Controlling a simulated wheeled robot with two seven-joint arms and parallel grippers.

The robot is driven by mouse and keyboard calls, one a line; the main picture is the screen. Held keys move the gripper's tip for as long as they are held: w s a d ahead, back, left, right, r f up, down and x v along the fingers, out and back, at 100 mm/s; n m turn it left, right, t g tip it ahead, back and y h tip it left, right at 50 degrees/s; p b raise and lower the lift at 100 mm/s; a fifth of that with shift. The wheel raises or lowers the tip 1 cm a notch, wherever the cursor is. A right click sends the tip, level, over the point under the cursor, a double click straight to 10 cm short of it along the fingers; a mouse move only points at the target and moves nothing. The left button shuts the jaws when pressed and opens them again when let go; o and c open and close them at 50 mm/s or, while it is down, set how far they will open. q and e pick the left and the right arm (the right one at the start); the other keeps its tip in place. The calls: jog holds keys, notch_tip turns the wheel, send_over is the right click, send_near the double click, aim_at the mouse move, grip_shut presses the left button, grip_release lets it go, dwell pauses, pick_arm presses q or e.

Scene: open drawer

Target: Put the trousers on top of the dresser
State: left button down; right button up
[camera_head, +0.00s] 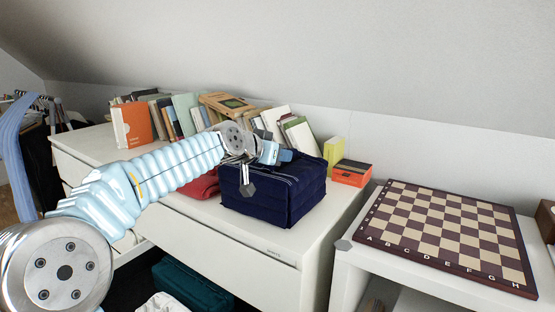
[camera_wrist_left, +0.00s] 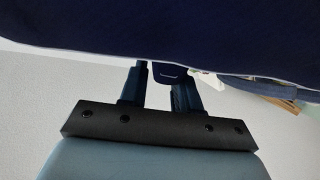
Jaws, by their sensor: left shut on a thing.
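A navy blue, boxy folded cloth bundle with pale seams, which I take to be the trousers (camera_head: 290,198), sits at the front right of the white dresser top (camera_head: 338,212). My left gripper (camera_head: 287,156) is at its upper back edge, shut on the navy cloth. In the left wrist view the trousers (camera_wrist_left: 170,25) fill the top of the picture, and a small navy piece shows between the fingertips of the left gripper (camera_wrist_left: 168,75). The exact grip is partly hidden by my wrist. My right gripper is not in view.
A red cloth (camera_head: 203,186) lies left of the trousers. Several books (camera_head: 185,115) stand along the back, with an orange-black box (camera_head: 351,173) to the right. A drawer (camera_head: 225,252) stands open at the front. A chessboard (camera_head: 445,230) lies on a white unit at right.

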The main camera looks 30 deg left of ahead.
pick_arm(q)
jog(key=shift+f, duration=0.5)
jog(key=c, duration=0.8)
grip_release()
jog(key=shift+f, duration=0.1)
jog(key=shift+s, duration=0.15)
jog(key=shift+s+a+b, duration=0.1)
jog(key=shift+s+b, duration=0.25)
jog(key=shift+s, duration=0.05)
jog(key=b+v, duration=0.2)
jog(key=v, duration=0.9)
jog(key=shift+r+b, duration=0.2)
jog(key=shift+b, duration=0.15)
